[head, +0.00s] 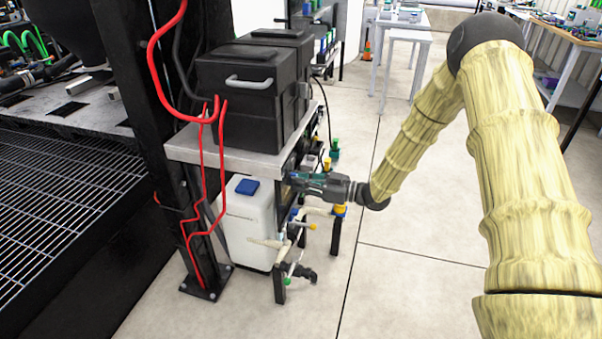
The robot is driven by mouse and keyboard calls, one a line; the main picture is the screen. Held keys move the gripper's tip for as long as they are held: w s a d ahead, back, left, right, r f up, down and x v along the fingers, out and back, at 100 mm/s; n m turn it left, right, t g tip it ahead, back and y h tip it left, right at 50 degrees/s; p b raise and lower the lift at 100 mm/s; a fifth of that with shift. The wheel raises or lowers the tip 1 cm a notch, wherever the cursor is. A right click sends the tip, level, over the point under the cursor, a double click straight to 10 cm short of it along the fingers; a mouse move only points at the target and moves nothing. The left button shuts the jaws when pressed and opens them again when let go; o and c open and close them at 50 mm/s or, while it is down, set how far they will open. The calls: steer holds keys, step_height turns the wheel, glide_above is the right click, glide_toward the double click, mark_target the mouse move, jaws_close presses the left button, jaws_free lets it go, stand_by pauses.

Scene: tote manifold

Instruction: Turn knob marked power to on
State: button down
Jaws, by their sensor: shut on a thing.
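My gripper (292,180) reaches in from the right, level, with its fingertips against the front side of the grey-topped bench (225,157). Its fingers are shut on a small part there, which they hide. This fits a knob on the panel, but no power mark or on/off marking can be read in this view. Which way the knob points cannot be seen.
Two black totes (248,110) stand on the bench. Below my gripper are pipes and valves with a yellow-handled fitting (312,227). A white canister (248,225) with a blue cap stands under the bench. A black post with red cables stands left.

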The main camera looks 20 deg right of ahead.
steer(key=m+p, duration=0.6)
steer(key=m, duration=0.3)
steer(key=shift+r+p, duration=0.15)
steer(key=shift+p, duration=0.15)
steer(key=shift+m, duration=0.4)
steer(key=c, duration=1.5)
jaws_free()
steer(key=shift+o, duration=0.2)
steer(key=shift+s, duration=0.1)
steer(key=v, duration=1.2)
